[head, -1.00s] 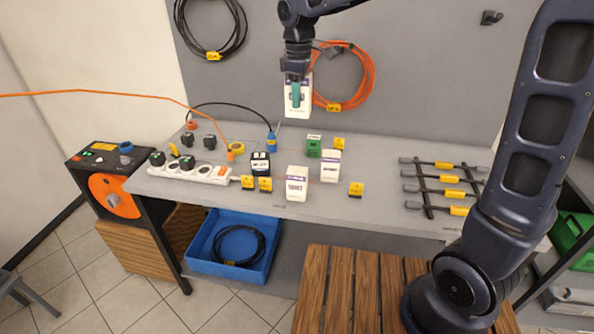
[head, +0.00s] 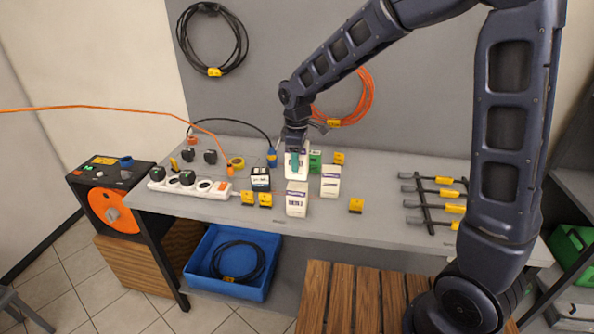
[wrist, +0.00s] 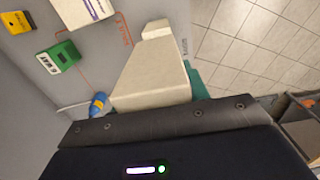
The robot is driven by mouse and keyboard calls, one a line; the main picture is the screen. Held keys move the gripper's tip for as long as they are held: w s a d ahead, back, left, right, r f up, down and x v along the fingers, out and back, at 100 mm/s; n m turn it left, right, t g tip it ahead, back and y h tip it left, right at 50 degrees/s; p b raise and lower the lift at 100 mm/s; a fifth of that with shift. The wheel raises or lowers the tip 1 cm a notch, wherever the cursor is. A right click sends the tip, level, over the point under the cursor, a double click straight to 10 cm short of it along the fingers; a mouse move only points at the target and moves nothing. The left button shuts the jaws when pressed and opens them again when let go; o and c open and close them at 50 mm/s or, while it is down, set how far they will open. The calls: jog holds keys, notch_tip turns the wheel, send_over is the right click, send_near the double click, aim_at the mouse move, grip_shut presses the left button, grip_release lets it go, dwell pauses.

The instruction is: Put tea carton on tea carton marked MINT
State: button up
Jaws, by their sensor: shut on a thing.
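My gripper (head: 296,160) has teal fingers and is shut on a white tea carton (head: 304,167). It holds the carton upright above the table, behind the front carton; the gap to the table is hard to judge. The held carton fills the middle of the wrist view (wrist: 150,80). Two other white cartons with purple labels stand on the table: a front one (head: 297,200) and a right one (head: 330,182). Their lettering is too small to read, so I cannot tell which is marked MINT. A pale block (wrist: 157,29) shows just beyond the held carton in the wrist view.
A green box (head: 315,161) stands close right of the held carton. A blue bottle (wrist: 98,104) is close in the wrist view.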

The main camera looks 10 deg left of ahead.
jog(key=shift+f, duration=2.15)
jog(key=shift+f, duration=0.1)
jog(key=o, duration=1)
notch_tip(320, 180, up, 12)
jog(key=shift+r, duration=0.15)
